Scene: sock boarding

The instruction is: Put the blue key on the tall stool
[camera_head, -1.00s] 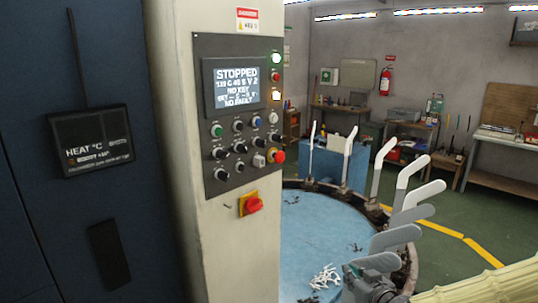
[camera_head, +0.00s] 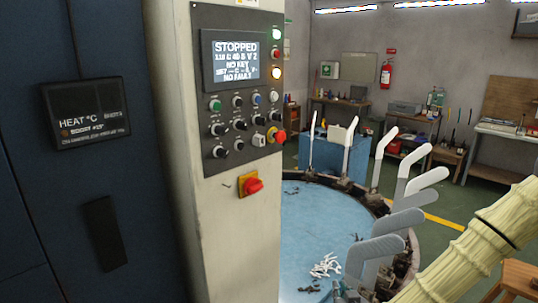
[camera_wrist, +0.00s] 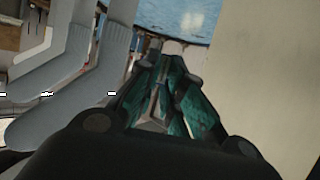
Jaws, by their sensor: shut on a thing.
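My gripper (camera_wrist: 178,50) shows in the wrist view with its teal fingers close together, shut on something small. I take it for the blue key, but its shape and colour cannot be made out between the fingertips. In the head view only a bit of the gripper shows at the bottom edge, below the white scraps on the blue round table. A brown wooden top (camera_head: 518,279), perhaps the tall stool, is cut off at the bottom right corner, beyond my pale ribbed arm.
A control panel (camera_head: 237,90) reading "STOPPED" and "NO KEY" stands on a cream column. A blue round table (camera_head: 315,230) has several upright grey-white sock forms (camera_head: 388,222) along its rim, close to my arm. Workbenches line the back wall.

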